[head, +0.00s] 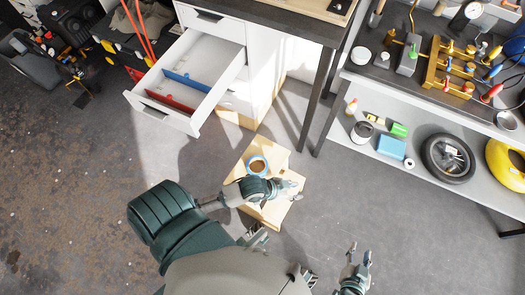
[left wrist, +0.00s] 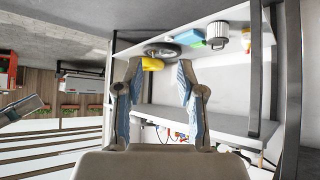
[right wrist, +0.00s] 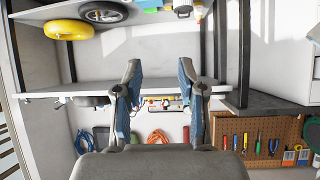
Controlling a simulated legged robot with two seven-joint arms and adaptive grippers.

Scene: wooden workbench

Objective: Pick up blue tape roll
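The blue tape roll (head: 250,163) lies on a light wooden step stool (head: 245,151) in the middle of the head view. Its near right edge is partly covered by my left arm. My left gripper (head: 292,186) is above the lower right part of the stool, to the right of the roll and apart from it. It is open and empty in the left wrist view (left wrist: 157,82). My right gripper (head: 361,258) is over the floor at the lower right, and is open and empty in the right wrist view (right wrist: 163,82). The roll does not show in either wrist view.
A white drawer (head: 192,78) with blue and red dividers stands open beyond the stool. At the right is a workbench with a white lower shelf (head: 360,87) holding a tire (head: 430,158) and a yellow ring (head: 500,165). The grey floor around the stool is mostly clear.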

